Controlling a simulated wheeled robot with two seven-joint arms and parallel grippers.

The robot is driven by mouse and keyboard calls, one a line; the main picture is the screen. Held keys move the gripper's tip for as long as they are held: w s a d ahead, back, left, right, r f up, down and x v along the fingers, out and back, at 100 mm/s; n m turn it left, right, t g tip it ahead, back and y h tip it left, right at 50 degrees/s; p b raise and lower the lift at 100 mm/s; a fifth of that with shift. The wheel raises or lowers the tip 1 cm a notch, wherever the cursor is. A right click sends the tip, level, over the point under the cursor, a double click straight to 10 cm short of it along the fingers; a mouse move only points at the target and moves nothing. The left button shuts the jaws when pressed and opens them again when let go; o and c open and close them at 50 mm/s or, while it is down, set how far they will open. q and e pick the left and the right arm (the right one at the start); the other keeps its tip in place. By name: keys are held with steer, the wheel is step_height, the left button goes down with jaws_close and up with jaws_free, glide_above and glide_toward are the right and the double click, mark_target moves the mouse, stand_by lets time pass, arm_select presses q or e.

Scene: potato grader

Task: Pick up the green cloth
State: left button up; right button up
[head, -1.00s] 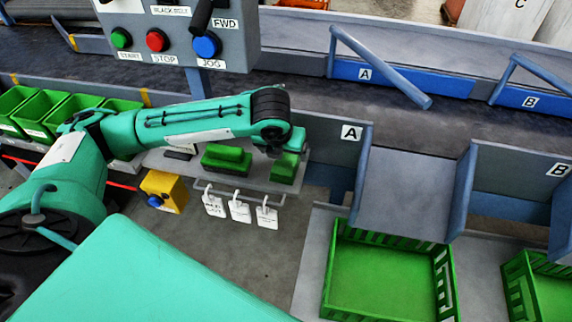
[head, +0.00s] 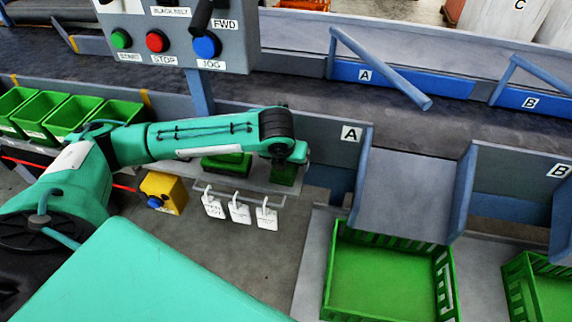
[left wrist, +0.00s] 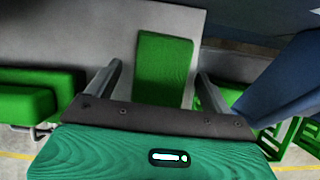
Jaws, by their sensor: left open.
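The green cloth (left wrist: 165,62) looks like a flat, folded rectangle lying on a grey shelf. In the left wrist view it lies ahead, between the two fingers of my left gripper (left wrist: 160,74). The gripper is open and empty, with no visible contact with the cloth. In the head view my left wrist hangs over the right end of the shelf and hides part of the cloth (head: 284,175). The fingers are hidden there. My right gripper is in neither current view.
A thicker green block (head: 226,165) lies on the grey shelf (head: 258,179), left of the cloth. White tags (head: 240,211) hang from the shelf rail. A grey divider marked A (head: 338,150) stands behind and right.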

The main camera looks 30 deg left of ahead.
arm_select(q)
steer(key=shift+f+p, duration=0.1)
steer(key=shift+p, duration=0.3)
arm_select(e)
steer(key=shift+r, duration=0.4)
arm_select(q)
steer(key=c, duration=1.1)
steer(key=shift+f, duration=0.1)
arm_select(e)
steer(key=shift+f, duration=0.15)
